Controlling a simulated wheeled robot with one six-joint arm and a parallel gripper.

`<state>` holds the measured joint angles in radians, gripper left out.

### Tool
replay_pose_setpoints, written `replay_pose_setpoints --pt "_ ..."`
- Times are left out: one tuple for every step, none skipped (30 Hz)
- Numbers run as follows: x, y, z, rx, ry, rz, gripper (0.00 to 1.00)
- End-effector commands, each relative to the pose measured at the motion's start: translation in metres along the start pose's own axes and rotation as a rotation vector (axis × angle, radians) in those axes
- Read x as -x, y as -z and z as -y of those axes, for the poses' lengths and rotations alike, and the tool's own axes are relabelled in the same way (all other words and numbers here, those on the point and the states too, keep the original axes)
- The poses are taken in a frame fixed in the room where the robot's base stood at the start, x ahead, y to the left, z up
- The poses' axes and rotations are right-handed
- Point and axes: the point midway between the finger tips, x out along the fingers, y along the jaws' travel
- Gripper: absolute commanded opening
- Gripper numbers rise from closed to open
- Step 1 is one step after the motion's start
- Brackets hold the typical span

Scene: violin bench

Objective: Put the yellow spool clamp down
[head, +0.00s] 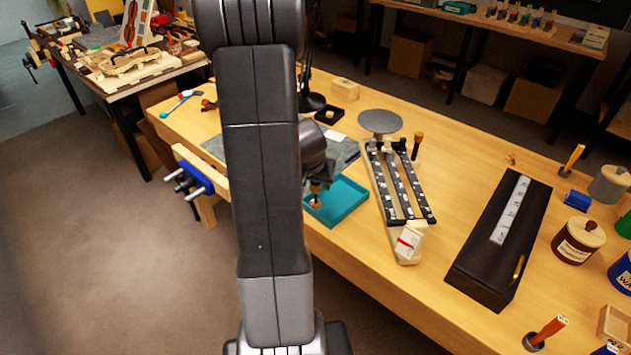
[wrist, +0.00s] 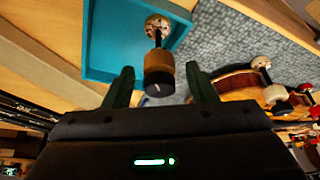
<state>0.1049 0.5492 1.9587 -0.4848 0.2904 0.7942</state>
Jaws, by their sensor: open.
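A spool clamp (wrist: 159,75) shows between my fingers in the wrist view. It has an orange-tan spool with a dark end, a thin rod and a pale round spool at the far end. No clear yellow shows on it. My gripper (wrist: 160,70) is open, with one dark finger on each side of the clamp and a gap visible beside it. The clamp's far end overlaps the teal tray (wrist: 100,45); I cannot tell whether it touches the floor of the tray. In the head view, my gripper (head: 318,182) is over the teal tray (head: 349,197), partly hidden by my arm.
In the wrist view, several other clamps (wrist: 274,93) sit around a brown violin body (wrist: 236,84) on a grey mat (wrist: 222,40). In the head view, a black-railed rack (head: 397,180) stands right of the tray, and a long dark case (head: 482,247) lies farther right.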

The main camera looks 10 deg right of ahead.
Motion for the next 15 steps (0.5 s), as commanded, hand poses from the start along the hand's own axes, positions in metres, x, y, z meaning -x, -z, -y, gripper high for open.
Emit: replay_pose_setpoints --pt "0.003 0.001 0.000 0.000 0.000 0.000 0.51" --pt "0.005 0.002 0.000 0.000 0.000 0.000 0.51" --pt "0.009 0.002 0.000 0.000 0.000 -0.002 0.51" --pt "0.013 0.002 0.000 0.001 0.001 -0.003 0.51" --pt "0.017 0.002 0.000 0.001 0.001 -0.004 0.51" --pt "0.024 0.002 0.000 0.000 0.001 -0.004 0.51" --pt "0.030 0.002 0.001 0.000 0.002 -0.004 0.51" --pt "0.035 0.002 0.001 0.000 0.002 -0.005 0.51" --pt "0.042 0.002 0.001 0.000 0.002 -0.005 0.51" --pt "0.047 0.002 0.001 0.000 0.002 -0.006 0.51" --pt "0.052 0.002 0.001 0.001 0.002 -0.004 0.51" --pt "0.059 0.002 0.001 0.000 0.003 -0.006 0.51" --pt "0.064 0.002 0.001 0.000 0.002 -0.005 0.51" --pt "0.070 0.002 0.001 0.000 0.002 -0.006 0.51" --pt "0.076 0.002 0.000 0.000 0.002 -0.005 0.51"
